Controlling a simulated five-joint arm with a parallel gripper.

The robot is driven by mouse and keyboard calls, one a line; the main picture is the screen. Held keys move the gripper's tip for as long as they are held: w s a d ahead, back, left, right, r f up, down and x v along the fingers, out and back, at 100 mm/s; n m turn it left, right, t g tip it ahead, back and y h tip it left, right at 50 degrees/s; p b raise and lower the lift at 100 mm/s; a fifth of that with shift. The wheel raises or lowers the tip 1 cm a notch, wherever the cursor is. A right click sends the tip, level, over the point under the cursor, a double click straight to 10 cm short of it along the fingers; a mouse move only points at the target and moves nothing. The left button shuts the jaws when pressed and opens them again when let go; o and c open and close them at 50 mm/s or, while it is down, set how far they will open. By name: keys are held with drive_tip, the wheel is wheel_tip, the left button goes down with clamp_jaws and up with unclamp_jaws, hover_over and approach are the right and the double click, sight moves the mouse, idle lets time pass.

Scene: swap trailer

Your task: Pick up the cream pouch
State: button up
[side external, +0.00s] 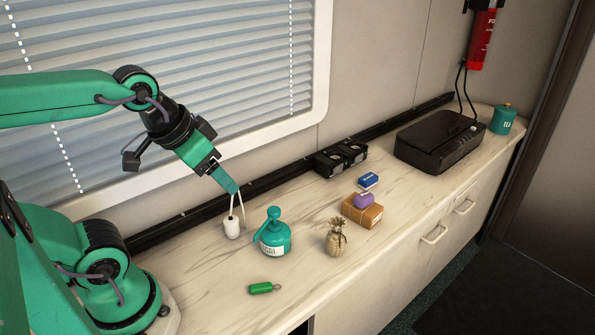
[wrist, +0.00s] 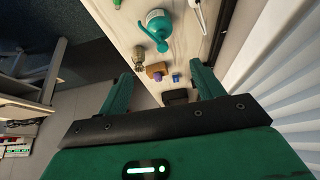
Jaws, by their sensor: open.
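The cream pouch (side external: 336,238), a small beige bundle with a gathered, frilled top, stands upright near the front edge of the counter, right of the teal bottle. It also shows in the wrist view (wrist: 139,58), small and near the left finger's tip.
A green tag (side external: 264,288) lies in front. A tan box (side external: 362,211) bears a purple item (side external: 364,200); a blue block (side external: 368,180) is behind. A black router (side external: 438,142) sits farther right.

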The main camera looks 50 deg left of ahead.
drive_tip(key=shift+w, duration=0.1)
drive_tip(key=n+g, duration=0.5)
drive_tip(key=n, duration=0.3)
hover_over(336, 238)
drive_tip(key=a, duration=0.2)
drive_tip(key=f, duration=1.5)
drive_tip(key=shift+w+d, duration=0.2)
drive_tip(key=shift+w, duration=0.05)
drive_tip(key=shift+w+d+f+n+g, duration=0.2)
drive_tip(key=shift+f+n+g, duration=0.1)
drive_tip(key=shift+f, duration=0.05)
drive_tip(key=shift+f, duration=0.15)
drive_tip(key=shift+w+d+f, duration=0.1)
drive_tip(key=shift+w+f, duration=0.05)
drive_tip(key=shift+f, duration=3.6)
